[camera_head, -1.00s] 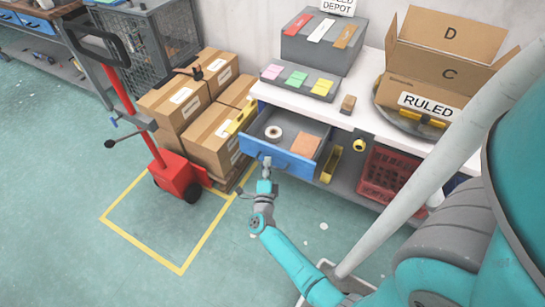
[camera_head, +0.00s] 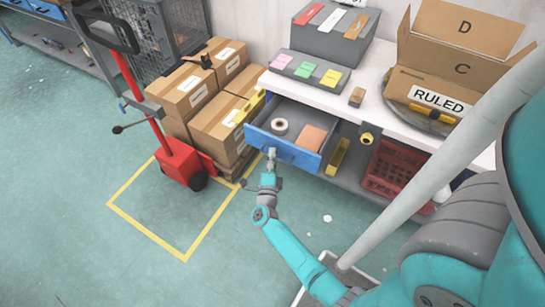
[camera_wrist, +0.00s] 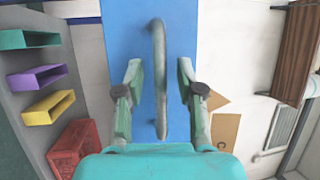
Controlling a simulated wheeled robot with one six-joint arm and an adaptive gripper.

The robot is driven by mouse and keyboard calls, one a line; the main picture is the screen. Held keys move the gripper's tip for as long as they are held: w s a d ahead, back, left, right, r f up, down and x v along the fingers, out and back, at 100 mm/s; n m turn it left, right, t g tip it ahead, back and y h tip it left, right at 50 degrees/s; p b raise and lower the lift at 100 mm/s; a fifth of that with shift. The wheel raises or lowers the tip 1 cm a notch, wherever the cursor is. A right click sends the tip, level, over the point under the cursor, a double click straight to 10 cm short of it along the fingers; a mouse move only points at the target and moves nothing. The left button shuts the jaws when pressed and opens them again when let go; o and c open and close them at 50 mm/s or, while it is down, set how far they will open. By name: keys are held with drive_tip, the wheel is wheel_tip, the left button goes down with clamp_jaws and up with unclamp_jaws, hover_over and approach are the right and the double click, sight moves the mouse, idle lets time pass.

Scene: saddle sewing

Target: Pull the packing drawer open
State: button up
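The packing drawer (camera_head: 307,160) has a blue front and stands pulled out from under the white workbench, its inside showing. A white tape roll (camera_head: 280,127) and a flat tan block (camera_head: 313,138) lie in it. My gripper (camera_head: 271,155) is at the left part of the drawer front. In the wrist view the grey bar handle (camera_wrist: 160,70) crosses the blue front (camera_wrist: 125,25). My gripper's two fingers (camera_wrist: 161,85) stand on either side of the handle, with a visible gap to it on each side. In the head view my gripper hides the handle.
Stacked cardboard boxes (camera_head: 220,127) and a red pallet jack (camera_head: 180,162) stand left of the drawer. A red crate (camera_head: 393,170) sits under the bench at right. A box marked RULED (camera_head: 435,85) is on top. The floor (camera_head: 120,240) in front is mostly clear.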

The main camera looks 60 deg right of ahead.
drive_tip(key=v, duration=1.2)
drive_tip(key=shift+d, duration=0.1)
drive_tip(key=shift+s, duration=0.1)
drive_tip(key=s+a+r+n+t+y, duration=0.3)
drive_tip(key=s+a+r+n+y, duration=0.6)
drive_tip(key=s+n, duration=0.3)
drive_tip(key=s+a+r+n+t+y, duration=0.2)
drive_tip(key=s+a+r+n+y, duration=0.6)
drive_tip(key=n, duration=0.9)
drive_tip(key=s+a+r, duration=0.3)
drive_tip(key=s+a, duration=0.1)
drive_tip(key=shift+s+r+n+t+y, duration=0.15)
drive_tip(key=shift+s+n+t+y, duration=0.15)
drive_tip(key=shift+s+t+y, duration=0.1)
